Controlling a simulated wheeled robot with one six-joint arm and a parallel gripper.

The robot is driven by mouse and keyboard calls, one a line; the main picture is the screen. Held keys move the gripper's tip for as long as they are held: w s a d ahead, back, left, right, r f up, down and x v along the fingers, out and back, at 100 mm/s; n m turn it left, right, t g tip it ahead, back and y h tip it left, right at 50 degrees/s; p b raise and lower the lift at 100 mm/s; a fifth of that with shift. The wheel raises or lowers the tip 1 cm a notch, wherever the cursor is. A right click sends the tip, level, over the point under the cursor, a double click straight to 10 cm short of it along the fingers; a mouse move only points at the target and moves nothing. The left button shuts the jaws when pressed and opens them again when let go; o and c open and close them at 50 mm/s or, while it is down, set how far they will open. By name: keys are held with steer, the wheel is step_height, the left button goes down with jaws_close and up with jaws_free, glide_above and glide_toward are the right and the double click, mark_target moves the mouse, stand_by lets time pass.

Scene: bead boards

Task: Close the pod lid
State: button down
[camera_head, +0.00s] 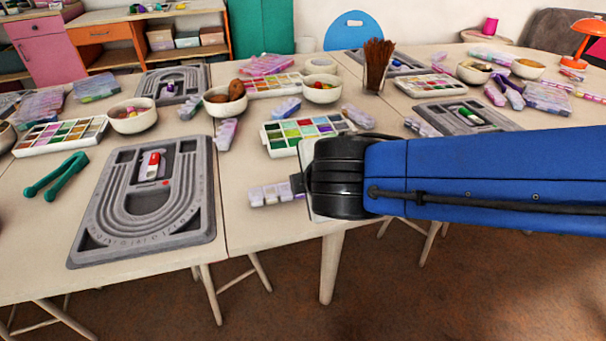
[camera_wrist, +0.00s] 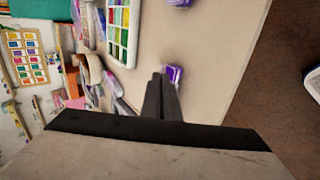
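A pale lilac pod strip (camera_head: 272,194) lies near the front edge of the table, just left of my gripper (camera_head: 297,185). In the wrist view a small purple-and-white piece (camera_wrist: 174,74) shows beside the fingertips, partly hidden behind them; it may be part of this strip. Whether a lid stands open there is too small to tell. My gripper (camera_wrist: 160,80) has its dark fingers together with no clear gap, and nothing shows between them. Contact with the piece cannot be told. My wrist hides part of the table to the right in the head view.
A paint-like tray (camera_head: 270,150) of colored compartments sits behind the strip. Bowls, a brush cup (camera_head: 375,78) and other pods crowd the back. The table's front edge is close.

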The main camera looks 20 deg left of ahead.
steer(key=shift+s+d+f+t+y, duration=0.15)
steer(key=shift+s+f+t+y, duration=0.1)
steer(key=shift+f+t+y, duration=0.3)
steer(key=shift+s+d+f+t+y, duration=0.15)
steer(key=shift+s+f+t+y, duration=0.15)
steer(key=shift+t, duration=0.45)
steer(key=shift+f+t, duration=0.15)
steer(key=shift+t, duration=0.25)
steer(key=c, duration=2.5)
jaws_free()
steer(key=o, duration=0.5)
steer(key=shift+v, duration=8.75)
steer(key=shift+w+d, duration=0.2)
